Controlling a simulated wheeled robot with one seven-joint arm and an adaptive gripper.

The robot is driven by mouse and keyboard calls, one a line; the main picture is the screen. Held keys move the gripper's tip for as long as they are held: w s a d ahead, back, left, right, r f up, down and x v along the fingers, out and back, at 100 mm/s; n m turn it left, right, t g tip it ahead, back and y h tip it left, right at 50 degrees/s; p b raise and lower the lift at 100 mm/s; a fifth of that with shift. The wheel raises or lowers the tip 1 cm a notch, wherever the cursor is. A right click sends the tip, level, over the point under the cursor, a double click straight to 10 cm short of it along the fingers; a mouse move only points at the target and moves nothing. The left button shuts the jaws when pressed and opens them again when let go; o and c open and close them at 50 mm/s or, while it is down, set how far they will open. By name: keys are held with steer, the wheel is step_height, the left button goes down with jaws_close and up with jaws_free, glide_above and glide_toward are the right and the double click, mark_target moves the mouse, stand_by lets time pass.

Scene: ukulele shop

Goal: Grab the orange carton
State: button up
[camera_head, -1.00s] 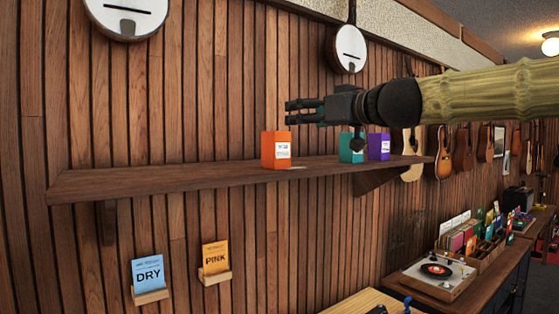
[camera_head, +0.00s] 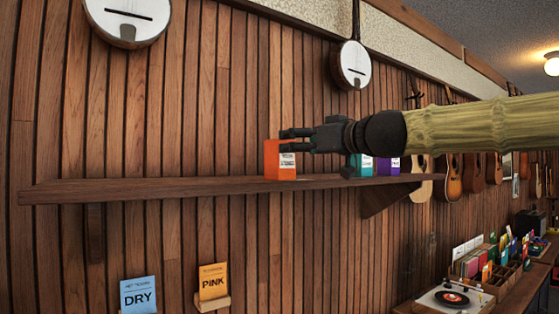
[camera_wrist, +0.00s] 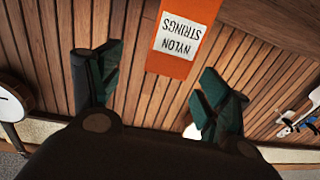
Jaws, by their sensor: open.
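The orange carton (camera_head: 281,168) stands upright on the wooden wall shelf (camera_head: 150,187). In the wrist view, the orange carton (camera_wrist: 165,68) shows a white label reading "NYLON STRINGS", upside down, between and beyond my fingertips. My gripper (camera_head: 286,140) is level with the carton's upper part in the head view, its fingers overlapping the carton's top right. In the wrist view, my gripper (camera_wrist: 155,72) is open, with one dark finger on each side and nothing held. Whether a finger touches the carton cannot be told.
A teal carton (camera_head: 362,168) and a purple carton (camera_head: 388,166) stand on the shelf to the right, partly behind my gripper. A round banjo (camera_head: 350,64) hangs above. The shelf's left part is clear. Blue (camera_head: 139,294) and orange cards (camera_head: 213,281) sit below.

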steer(key=shift+w+a, duration=0.4)
steer(key=shift+w, duration=0.05)
steer(key=shift+a+r, duration=0.1)
steer(key=shift+a, duration=0.1)
steer(key=shift+a+f+p+x, duration=0.1)
steer(key=shift+p+x, duration=0.3)
steer(key=shift+x, duration=0.45)
steer(key=shift+a+f+p+x, duration=0.1)
steer(key=shift+p+x, duration=0.3)
steer(key=shift+x, duration=1.35)
steer(key=shift+s+a, duration=0.1)
steer(key=shift+s, duration=0.05)
steer(key=c, duration=1.1)
